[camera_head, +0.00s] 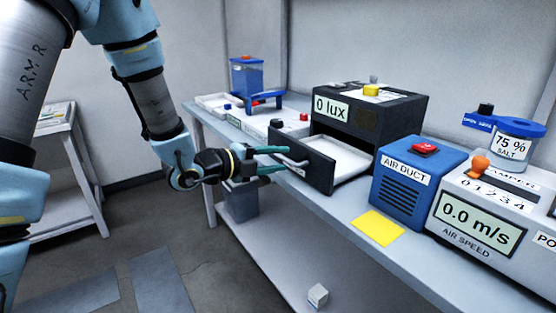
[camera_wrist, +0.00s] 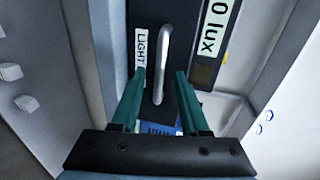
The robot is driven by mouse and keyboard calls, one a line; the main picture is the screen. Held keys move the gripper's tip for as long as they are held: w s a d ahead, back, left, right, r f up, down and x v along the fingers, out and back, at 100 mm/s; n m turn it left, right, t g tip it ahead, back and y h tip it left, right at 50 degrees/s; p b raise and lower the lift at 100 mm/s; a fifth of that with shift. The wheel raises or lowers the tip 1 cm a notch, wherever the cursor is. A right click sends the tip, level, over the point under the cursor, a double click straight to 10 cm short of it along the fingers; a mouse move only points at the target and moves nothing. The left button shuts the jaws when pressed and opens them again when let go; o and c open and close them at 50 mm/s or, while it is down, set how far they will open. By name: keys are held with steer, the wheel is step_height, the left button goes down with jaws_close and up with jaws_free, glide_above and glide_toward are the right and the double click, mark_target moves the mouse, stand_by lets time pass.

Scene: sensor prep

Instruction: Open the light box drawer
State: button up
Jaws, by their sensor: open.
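The light box (camera_head: 368,118) is a dark box with a "0 lux" display on the table. Its drawer (camera_head: 306,168) is pulled out to the left, with the pale inside of the tray showing. My gripper (camera_head: 287,160) is open at the drawer front, its green fingers pointing at it. In the wrist view the silver bar handle (camera_wrist: 163,60) lies between the two spread fingers (camera_wrist: 161,73), with gaps on both sides. A "LIGHT" label is left of the handle. Contact with the handle cannot be told.
The blue air duct box (camera_head: 406,178) and the air speed unit (camera_head: 478,215) stand right of the drawer. A yellow sheet (camera_head: 379,228) lies in front of them. A white device with a blue handle (camera_head: 266,97) stands behind the drawer.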

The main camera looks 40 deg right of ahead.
steer(key=b+v, duration=0.2)
steer(key=v, duration=0.8)
steer(key=shift+a, duration=0.25)
steer(key=shift+w, duration=0.1)
steer(key=w+a+f+n+t+y+p, duration=0.1)
steer(key=w+a+n+t+y+p, duration=0.1)
steer(key=w+a+n+t+y, duration=0.45)
steer(key=w+a+f+n+t+y+p, duration=0.15)
steer(key=w+a+n+y, duration=0.25)
steer(key=w+a+n, duration=0.65)
steer(key=s+a+n+g+y+p, duration=0.1)
steer(key=s+a+n+g+y, duration=0.1)
steer(key=s+a+n, duration=0.5)
steer(key=s+a+r+n+g+y+p, duration=0.1)
steer(key=s+a+n+g+y, duration=0.2)
steer(key=s+a+n, duration=0.4)
steer(key=a+n, duration=0.4)
steer(key=shift+a+r+n+g, duration=0.25)
steer(key=shift+a+n+g, duration=0.05)
steer(key=shift+a, duration=0.05)
